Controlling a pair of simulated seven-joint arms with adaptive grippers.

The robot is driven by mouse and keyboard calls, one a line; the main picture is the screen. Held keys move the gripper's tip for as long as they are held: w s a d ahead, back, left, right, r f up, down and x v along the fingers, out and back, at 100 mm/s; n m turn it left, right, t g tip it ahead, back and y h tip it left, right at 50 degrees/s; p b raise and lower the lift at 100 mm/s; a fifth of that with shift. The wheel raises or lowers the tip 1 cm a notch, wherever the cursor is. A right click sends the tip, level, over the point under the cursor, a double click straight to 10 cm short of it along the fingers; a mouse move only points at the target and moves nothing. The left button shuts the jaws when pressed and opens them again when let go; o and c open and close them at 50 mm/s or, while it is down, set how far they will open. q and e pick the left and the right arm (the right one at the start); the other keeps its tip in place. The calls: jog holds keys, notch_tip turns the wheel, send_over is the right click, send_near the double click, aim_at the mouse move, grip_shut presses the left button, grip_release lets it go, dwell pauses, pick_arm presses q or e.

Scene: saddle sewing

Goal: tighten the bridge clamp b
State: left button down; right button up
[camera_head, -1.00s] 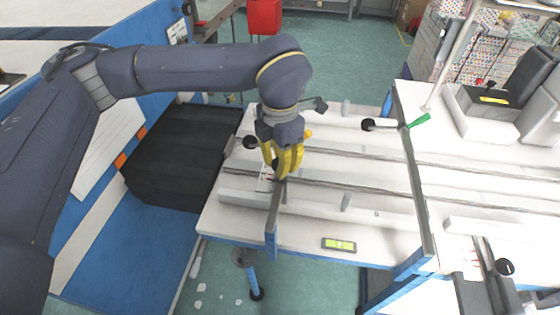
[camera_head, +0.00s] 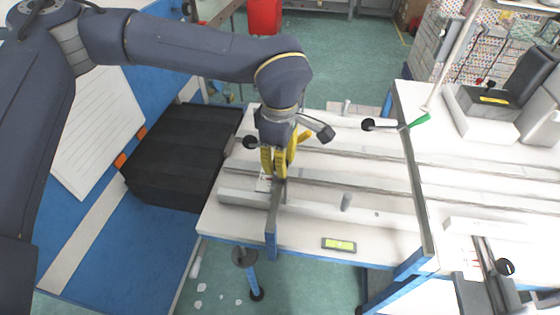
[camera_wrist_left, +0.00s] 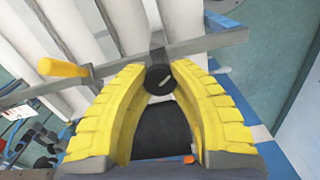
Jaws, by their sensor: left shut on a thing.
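My left gripper (camera_head: 276,173) has yellow fingers and is over the bar's middle. In the left wrist view the fingers close around a round black knob (camera_wrist_left: 160,79), below the grey bar (camera_wrist_left: 200,45). I cannot tell whether both knobs are the same one. No letter is readable on the clamp. My right gripper is not in view.
A third black knob (camera_head: 505,267) is at lower right.

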pick_arm(q)
jog(key=m, duration=0.6)
jog(key=shift+m, duration=0.3)
dwell(0.5)
jog(key=c, duration=1)
grip_release()
jog(key=shift+o, duration=0.2)
jog(key=shift+r, duration=0.1)
notch_tip(320, 180, up, 12)
